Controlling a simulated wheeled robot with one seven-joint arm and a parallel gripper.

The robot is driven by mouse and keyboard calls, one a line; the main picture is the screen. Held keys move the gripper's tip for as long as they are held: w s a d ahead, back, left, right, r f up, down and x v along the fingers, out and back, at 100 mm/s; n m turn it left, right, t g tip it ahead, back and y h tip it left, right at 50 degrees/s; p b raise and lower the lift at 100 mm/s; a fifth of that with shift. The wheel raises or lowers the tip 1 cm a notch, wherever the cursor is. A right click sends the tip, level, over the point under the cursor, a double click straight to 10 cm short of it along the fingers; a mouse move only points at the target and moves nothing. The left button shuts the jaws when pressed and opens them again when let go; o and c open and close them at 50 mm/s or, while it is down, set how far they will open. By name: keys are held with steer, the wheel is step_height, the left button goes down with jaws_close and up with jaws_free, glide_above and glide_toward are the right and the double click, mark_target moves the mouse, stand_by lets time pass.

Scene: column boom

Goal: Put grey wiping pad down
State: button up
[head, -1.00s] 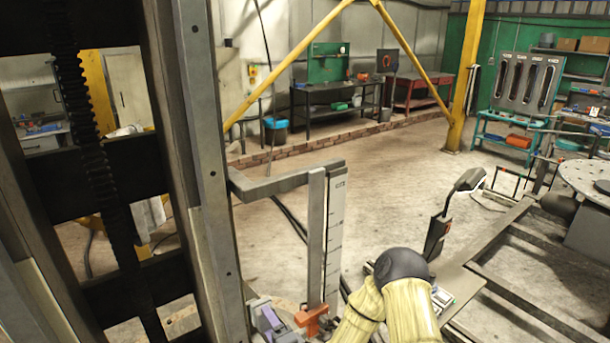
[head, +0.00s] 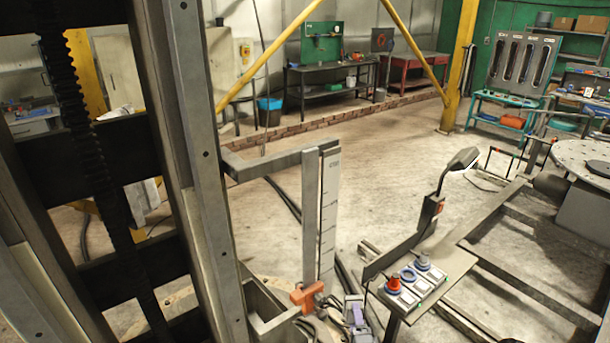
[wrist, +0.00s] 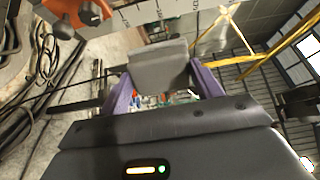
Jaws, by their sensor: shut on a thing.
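My gripper (wrist: 161,82) has two purple fingers, and in the wrist view they are shut on the grey wiping pad (wrist: 160,64). The pad is a plain grey block across the fingertips. In the head view my gripper (head: 358,315) shows low in the middle, just right of the orange clamp (head: 307,297) at the foot of the upright scale. I cannot clearly make out the pad there. Whether the pad touches any surface cannot be told.
A tilted control panel (head: 428,289) with red, blue and grey round pieces stands to the right of my gripper. The upright grey scale (head: 328,215) rises close behind it. Dark cables (wrist: 45,75) hang at left in the wrist view. Open floor lies beyond.

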steer(key=shift+s+d+f+h, duration=0.1)
steer(key=shift+d+h, duration=0.2)
steer(key=shift+d, duration=0.3)
steer(key=s+d+f, duration=0.4)
steer(key=d+f, duration=0.1)
steer(key=d, duration=0.2)
steer(key=shift+f, duration=0.3)
steer(key=shift+s+a, duration=0.1)
steer(key=shift+s, duration=0.1)
